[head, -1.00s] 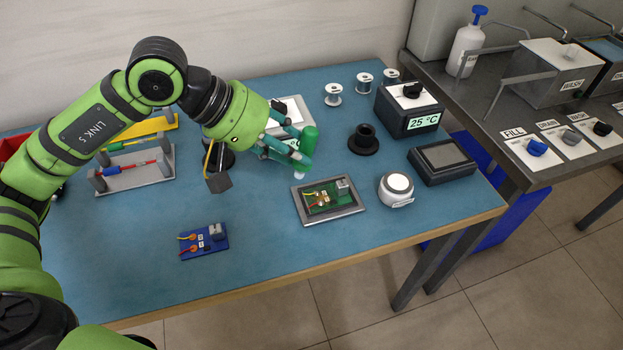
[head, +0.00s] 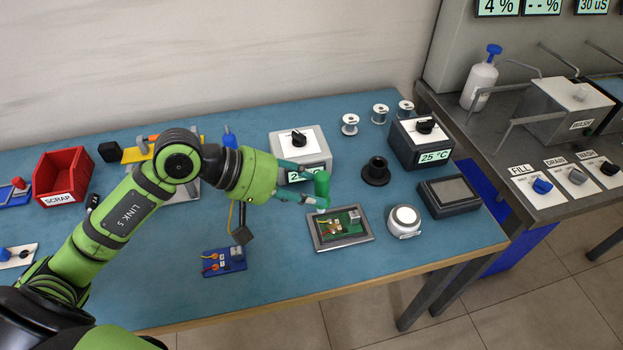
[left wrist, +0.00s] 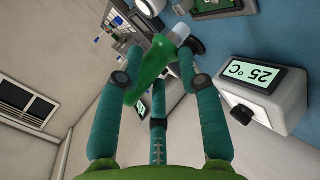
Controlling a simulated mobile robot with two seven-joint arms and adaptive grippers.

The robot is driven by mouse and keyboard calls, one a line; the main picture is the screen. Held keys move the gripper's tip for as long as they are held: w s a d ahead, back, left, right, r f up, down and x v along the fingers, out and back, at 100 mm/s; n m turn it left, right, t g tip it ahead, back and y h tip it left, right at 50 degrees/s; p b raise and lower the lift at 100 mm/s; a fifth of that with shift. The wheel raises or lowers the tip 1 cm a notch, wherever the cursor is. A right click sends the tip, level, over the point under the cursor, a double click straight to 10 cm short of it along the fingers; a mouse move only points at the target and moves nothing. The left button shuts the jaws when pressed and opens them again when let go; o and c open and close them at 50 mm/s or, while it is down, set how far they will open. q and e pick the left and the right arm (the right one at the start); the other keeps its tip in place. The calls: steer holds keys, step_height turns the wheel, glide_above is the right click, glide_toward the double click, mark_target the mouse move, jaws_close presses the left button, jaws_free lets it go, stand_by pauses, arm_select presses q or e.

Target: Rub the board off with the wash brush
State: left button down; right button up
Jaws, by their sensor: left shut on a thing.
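My left gripper (head: 315,190) is shut on the wash brush (head: 323,182), which has a green handle and a pale tip pointing down. The brush also shows between the teal fingers in the left wrist view (left wrist: 152,78). The green board (head: 341,225) lies in a grey tray (head: 320,245) on the blue bench. The brush tip is at the board's upper left edge in the head view; I cannot tell whether it touches. A corner of the board shows at the top of the left wrist view (left wrist: 212,5). My right gripper is not in view.
A 25 °C box (head: 425,142) and a second dial box (head: 300,150) stand behind. A black stand (head: 376,172), a round white-topped pot (head: 404,221) and a dark pad box (head: 449,195) are near the tray. A blue board (head: 223,262) lies left. The bench front is clear.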

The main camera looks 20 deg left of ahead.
arm_select(q)
steer(key=shift+f+b, duration=0.95)
steer(key=shift+f, duration=2)
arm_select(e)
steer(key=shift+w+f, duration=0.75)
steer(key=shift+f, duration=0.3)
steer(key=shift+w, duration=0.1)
arm_select(q)
steer(key=shift+f+b, duration=0.1)
steer(key=shift+b, duration=0.25)
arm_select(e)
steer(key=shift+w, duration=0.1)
arm_select(q)
steer(key=shift+f+b, duration=0.5)
steer(key=shift+b, duration=0.1)
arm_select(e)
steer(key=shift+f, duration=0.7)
